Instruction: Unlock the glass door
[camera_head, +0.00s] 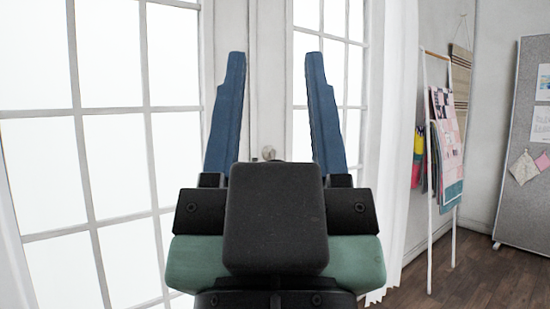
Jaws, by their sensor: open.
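A white-framed glass door (73,115) with several bright panes fills the left. A second paned section (300,43) stands to the right of the middle. Between them, a small round metal knob or lock (268,152) sits on the white frame, seen between my fingers and above my gripper's dark body. My gripper (277,62) is open and empty, with two blue fingers pointing up in the picture. The fingers frame the knob in this view; I cannot tell how far away it is. The area below the knob is hidden by my gripper.
A white rack (431,190) with fabrics leans at the right wall. A grey pinboard (513,140) stands further right. Dark wood floor (480,275) is clear at lower right.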

